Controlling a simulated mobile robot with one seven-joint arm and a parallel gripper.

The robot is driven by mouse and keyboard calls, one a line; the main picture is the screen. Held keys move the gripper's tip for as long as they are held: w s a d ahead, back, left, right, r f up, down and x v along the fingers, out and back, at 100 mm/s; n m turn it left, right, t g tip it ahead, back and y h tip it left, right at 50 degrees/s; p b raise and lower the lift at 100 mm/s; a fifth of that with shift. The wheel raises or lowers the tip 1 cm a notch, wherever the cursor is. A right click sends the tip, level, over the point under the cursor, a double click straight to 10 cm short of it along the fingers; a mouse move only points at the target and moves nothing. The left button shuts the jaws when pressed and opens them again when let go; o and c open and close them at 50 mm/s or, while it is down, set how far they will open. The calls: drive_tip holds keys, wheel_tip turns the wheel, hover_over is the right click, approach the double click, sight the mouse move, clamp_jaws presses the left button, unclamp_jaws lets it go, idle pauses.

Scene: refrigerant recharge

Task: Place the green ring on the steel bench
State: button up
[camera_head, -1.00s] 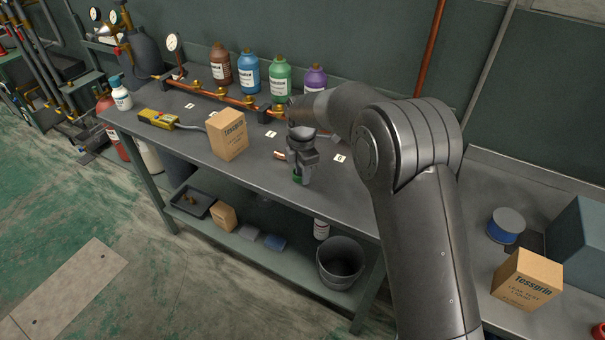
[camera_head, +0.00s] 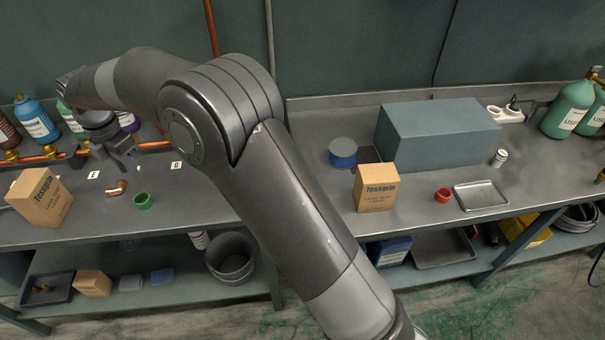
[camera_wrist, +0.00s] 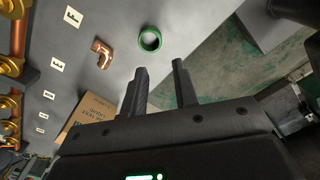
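The green ring (camera_head: 143,201) lies on the dark grey top of the left bench (camera_head: 200,210), near its front edge. It also shows in the wrist view (camera_wrist: 150,40), beyond the fingertips. My gripper (camera_head: 134,164) is above the left bench, behind the ring and apart from it. In the wrist view my gripper (camera_wrist: 159,66) has its two fingers apart with nothing between them. The right bench (camera_head: 415,190) has a lighter, steel-looking top with a raised back edge. My arm hides part of where the benches meet.
A copper elbow (camera_head: 117,188) and a cardboard box (camera_head: 40,198) are near the ring. The right bench carries a blue-grey case (camera_head: 435,135), a blue spool (camera_head: 343,153), another box (camera_head: 376,188), a red ring (camera_head: 442,195) and a metal tray (camera_head: 481,195). Bare patches lie between them.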

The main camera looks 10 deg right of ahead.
drive_tip(key=s+d+r+m+t, duration=0.15)
drive_tip(key=d+r+m, duration=0.35)
drive_tip(key=d, duration=0.5)
drive_tip(key=s+d+r+m, duration=0.2)
drive_tip(key=d+r+m, duration=0.2)
drive_tip(key=d, duration=0.5)
drive_tip(key=s+d+r+m+t, duration=0.15)
drive_tip(key=d+r+m, duration=0.35)
drive_tip(key=d, duration=0.5)
drive_tip(key=s+d+f+m+t, duration=0.1)
drive_tip(key=s+d+f+m, duration=0.1)
drive_tip(key=s+d+m, duration=0.5)
drive_tip(key=s+d+f+m+t, duration=0.1)
drive_tip(key=s+d+m, duration=0.6)
drive_tip(key=s+d, duration=0.4)
drive_tip(key=shift+f+m+t, duration=0.3)
drive_tip(key=shift+f+m, duration=0.1)
drive_tip(key=shift+o, duration=0.2)
drive_tip(key=shift+d, duration=0.1)
